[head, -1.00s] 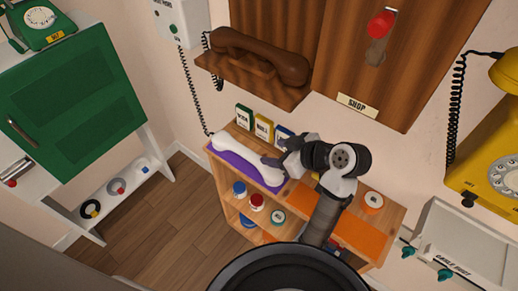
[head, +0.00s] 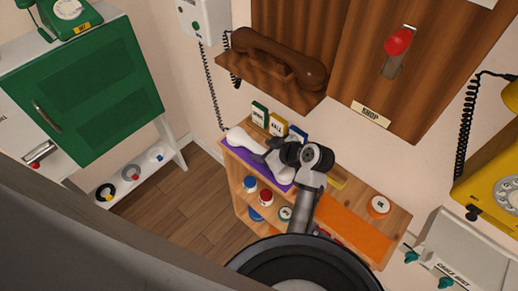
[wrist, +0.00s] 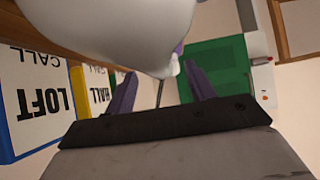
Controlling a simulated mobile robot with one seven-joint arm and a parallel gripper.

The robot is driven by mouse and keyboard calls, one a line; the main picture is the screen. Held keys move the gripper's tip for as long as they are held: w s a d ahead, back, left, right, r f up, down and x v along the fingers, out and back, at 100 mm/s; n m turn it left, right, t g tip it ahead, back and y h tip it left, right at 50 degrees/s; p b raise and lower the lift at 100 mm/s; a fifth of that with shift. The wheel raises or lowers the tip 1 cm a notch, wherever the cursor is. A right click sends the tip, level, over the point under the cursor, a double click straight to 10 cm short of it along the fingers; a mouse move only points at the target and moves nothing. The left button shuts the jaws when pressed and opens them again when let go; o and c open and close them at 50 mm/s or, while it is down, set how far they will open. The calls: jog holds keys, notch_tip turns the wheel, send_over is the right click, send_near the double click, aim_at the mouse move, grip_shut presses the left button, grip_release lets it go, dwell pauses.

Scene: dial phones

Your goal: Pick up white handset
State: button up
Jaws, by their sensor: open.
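The white handset (head: 241,138) lies on a purple mat (head: 233,152) at the left end of the wooden shelf's top. My gripper (head: 268,150) is over the handset's right part and hides some of it. In the wrist view the handset (wrist: 130,25) fills the top of the picture, close to the fingers. My gripper (wrist: 160,95) shows there with its two fingers spread apart. The handset's lower tip shows between the fingers' lines, but I cannot tell whether it lies between them or touches them.
Several upright label cards, one green (head: 259,113), stand behind the handset; the LOFT card (wrist: 38,105) is close in the wrist view. A brown handset (head: 278,55) rests on a wall shelf above. An orange mat (head: 348,228) covers the right shelf top. A green cabinet (head: 85,85) stands left.

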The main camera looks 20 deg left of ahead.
jog(key=shift+w+a+f, duration=0.15)
jog(key=shift+a+f, duration=0.25)
jog(key=shift+a, duration=0.05)
grip_shut()
jog(key=shift+a+r, duration=0.1)
jog(key=shift+r, duration=0.1)
